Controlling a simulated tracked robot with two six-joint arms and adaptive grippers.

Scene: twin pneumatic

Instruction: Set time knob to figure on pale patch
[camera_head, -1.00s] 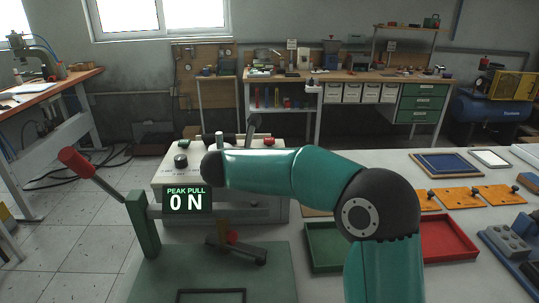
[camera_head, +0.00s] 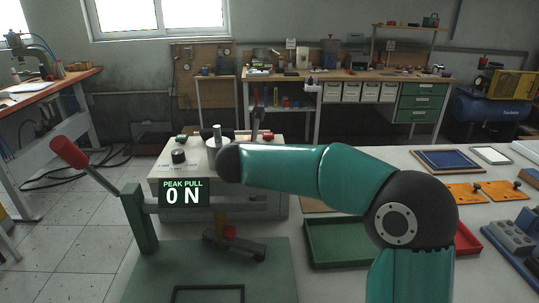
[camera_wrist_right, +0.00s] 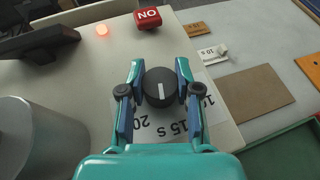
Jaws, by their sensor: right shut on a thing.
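The time knob (camera_wrist_right: 160,87) is a round black knob with a white pointer line, seen in the right wrist view. My right gripper (camera_wrist_right: 159,92) is shut on it, one finger on each side. The pointer line runs toward the lower edge of that view, toward the printed figures, which include 10, 15 s and 20; the exact mark is partly unclear. A pale patch (camera_wrist_right: 212,54) with a figure that reads like 10 s lies at the upper right. In the head view my right arm covers the gripper and the held knob. My left gripper is not in view.
The pale control box (camera_head: 160,172) carries another black knob (camera_head: 178,157). A green tray (camera_head: 335,257) lies right.

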